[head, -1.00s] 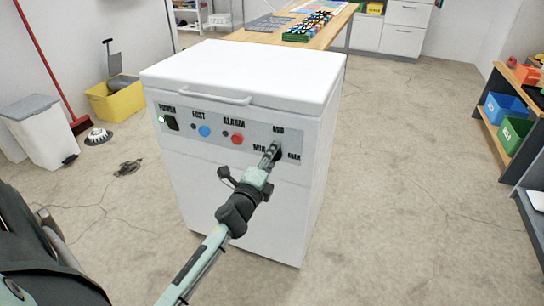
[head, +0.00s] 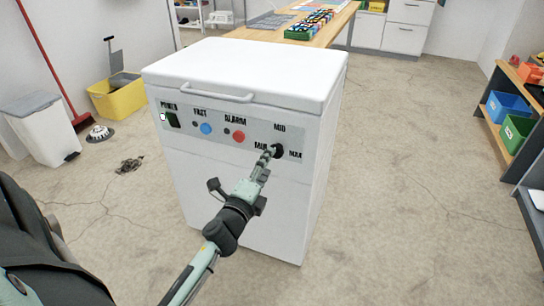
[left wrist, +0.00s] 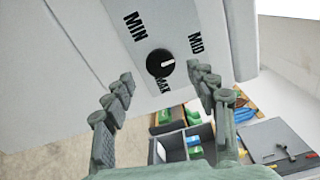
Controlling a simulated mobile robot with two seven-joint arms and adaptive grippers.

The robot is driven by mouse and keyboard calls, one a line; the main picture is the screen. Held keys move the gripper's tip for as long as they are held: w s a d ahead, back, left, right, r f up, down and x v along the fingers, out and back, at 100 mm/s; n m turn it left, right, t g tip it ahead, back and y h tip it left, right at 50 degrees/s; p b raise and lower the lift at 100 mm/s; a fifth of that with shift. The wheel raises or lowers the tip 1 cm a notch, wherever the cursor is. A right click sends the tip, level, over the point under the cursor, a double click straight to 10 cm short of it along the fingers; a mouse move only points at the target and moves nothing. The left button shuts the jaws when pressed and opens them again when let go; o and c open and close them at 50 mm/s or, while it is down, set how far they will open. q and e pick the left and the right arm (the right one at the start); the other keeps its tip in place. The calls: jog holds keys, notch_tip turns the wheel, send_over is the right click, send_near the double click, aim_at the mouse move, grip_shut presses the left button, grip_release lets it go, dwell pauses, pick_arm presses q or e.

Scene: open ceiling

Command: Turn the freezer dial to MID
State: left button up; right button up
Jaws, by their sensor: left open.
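The white chest freezer (head: 245,75) stands in the middle of the head view. Its black dial (head: 279,151) is at the right end of the front panel, below MID and between MIN and MAX. In the left wrist view the dial (left wrist: 158,64) has a white mark pointing right, between MID and MAX and closer to MID. My left gripper (head: 266,151) is just left of the dial in the head view. In the left wrist view my left gripper (left wrist: 161,74) is open, its fingers apart with the dial beyond the gap; contact is not visible. My right gripper is not in view.
The panel also has a power switch (head: 173,120), a blue button (head: 206,129) and a red button (head: 238,137). A yellow bucket (head: 120,100) and a white bin (head: 38,125) stand left. A shelf with boxes (head: 508,107) is at right.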

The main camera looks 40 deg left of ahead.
pick_arm(q)
jog(key=v, duration=0.6)
jog(key=shift+s, duration=0.35)
jog(key=shift+d, duration=0.15)
jog(key=s+f+n+g+y+p, duration=0.1)
jog(key=s+f+n+g, duration=0.1)
jog(key=f+n+g, duration=0.3)
jog(key=s+f+n+g+p, duration=0.1)
jog(key=s+f+n+g, duration=0.15)
jog(key=f+n, duration=0.35)
jog(key=s+d+f+n+g+h, duration=0.3)
jog(key=s+d+f+n+g, duration=0.1)
jog(key=s+d+f+g, duration=0.3)
jog(key=s+f, duration=0.2)
jog(key=s, duration=0.2)
jog(key=shift+s+d+f+n, duration=0.4)
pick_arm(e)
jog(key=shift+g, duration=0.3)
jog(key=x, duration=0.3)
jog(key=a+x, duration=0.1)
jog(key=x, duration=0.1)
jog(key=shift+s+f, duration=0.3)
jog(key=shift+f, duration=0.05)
